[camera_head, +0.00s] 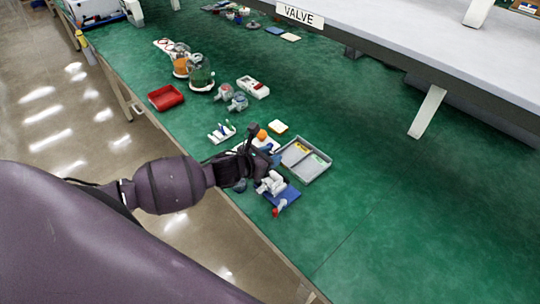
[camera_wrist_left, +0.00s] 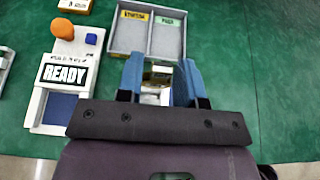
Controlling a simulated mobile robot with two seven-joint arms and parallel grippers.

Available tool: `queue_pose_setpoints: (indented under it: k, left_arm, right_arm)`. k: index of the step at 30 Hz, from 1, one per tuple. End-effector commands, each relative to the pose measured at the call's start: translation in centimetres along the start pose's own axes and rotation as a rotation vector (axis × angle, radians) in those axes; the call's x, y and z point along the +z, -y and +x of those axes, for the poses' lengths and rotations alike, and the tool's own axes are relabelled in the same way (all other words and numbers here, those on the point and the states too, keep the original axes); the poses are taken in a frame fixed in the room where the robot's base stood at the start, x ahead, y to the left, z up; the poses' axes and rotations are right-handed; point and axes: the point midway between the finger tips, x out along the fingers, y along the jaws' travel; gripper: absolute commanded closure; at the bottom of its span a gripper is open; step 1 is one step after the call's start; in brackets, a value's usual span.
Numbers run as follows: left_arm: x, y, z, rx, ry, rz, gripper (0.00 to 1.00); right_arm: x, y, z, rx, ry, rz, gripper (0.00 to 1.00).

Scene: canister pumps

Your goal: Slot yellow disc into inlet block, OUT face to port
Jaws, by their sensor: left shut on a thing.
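My left gripper (camera_head: 266,168) is low over the bench, beside the grey tray. In the left wrist view its two blue fingers (camera_wrist_left: 158,84) are shut on a pale part (camera_wrist_left: 155,97), mostly hidden by the gripper. In the head view a white piece (camera_head: 270,183) shows just at the gripper, over a blue base (camera_head: 285,197) with a red knob (camera_head: 278,211). I cannot tell whether it is the inlet block or the held part. I cannot make out a yellow disc or an OUT face. My right gripper is not in view.
The grey two-compartment tray (camera_head: 320,171) has yellow and green labels. A white READY panel (camera_wrist_left: 65,73) with an orange knob (camera_wrist_left: 65,30) stands left of the gripper. A red tray (camera_head: 166,97) and small devices lie farther back. The green bench is clear at right.

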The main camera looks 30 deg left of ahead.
Motion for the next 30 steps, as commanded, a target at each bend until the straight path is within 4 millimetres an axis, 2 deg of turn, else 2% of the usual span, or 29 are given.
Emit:
queue_pose_setpoints:
  k: [15, 30]
  left_arm:
    - [-3.9, 0.1, 1.6, 0.000, 0.000, 0.001, 0.88]
    - [-4.7, 0.1, 1.9, -0.001, 0.000, 0.000, 0.88]
  right_arm:
    - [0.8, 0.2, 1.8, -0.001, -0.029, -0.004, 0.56]
    - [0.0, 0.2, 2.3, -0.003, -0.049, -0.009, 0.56]
